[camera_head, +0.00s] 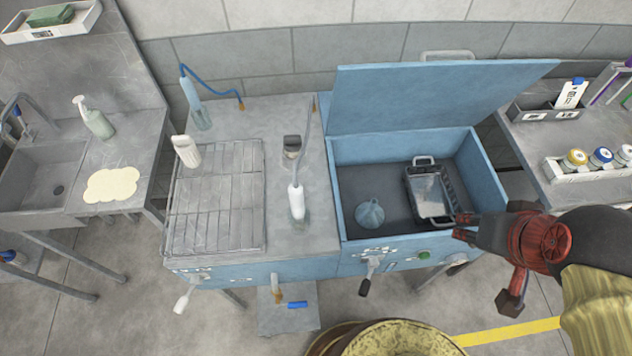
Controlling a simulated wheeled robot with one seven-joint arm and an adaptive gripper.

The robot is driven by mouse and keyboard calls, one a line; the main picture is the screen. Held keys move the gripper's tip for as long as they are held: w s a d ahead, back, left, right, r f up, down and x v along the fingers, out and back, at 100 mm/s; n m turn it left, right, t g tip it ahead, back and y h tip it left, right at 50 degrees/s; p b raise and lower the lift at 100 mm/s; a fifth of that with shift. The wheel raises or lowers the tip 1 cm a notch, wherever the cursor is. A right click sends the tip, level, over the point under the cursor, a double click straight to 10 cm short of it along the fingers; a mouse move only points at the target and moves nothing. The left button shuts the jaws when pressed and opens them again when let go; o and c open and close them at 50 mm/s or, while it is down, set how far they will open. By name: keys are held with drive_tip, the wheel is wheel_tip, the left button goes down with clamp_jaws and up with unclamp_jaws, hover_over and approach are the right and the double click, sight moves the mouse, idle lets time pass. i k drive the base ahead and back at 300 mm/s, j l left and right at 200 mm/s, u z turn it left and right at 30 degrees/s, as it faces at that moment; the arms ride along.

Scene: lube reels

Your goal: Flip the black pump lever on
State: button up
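The black-handled lever (365,286) is on the front panel of the blue cabinet. It hangs downward from a pale metal pivot, its black grip at the lower end. My gripper (457,227) is to the right of the lever and higher in the picture, by the front edge of the open blue bin. Its two dark fingertips point left with a gap between them, and nothing shows between them. The gripper and the lever are clearly apart. Another lever with a white grip (182,301) hangs at the left of the same front.
The blue bin (480,178) has its lid (435,95) raised and holds a funnel (370,213) and a black basket (430,193). A yellow round rim (395,340) occupies the bottom.

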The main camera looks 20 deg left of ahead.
sight(363, 290)
drive_tip(key=u, duration=0.85)
drive_tip(key=k+z, duration=0.1)
drive_tip(key=k, duration=0.25)
drive_tip(key=j+z, duration=0.1)
drive_tip(key=j, duration=0.8)
drive_tip(key=k, duration=0.05)
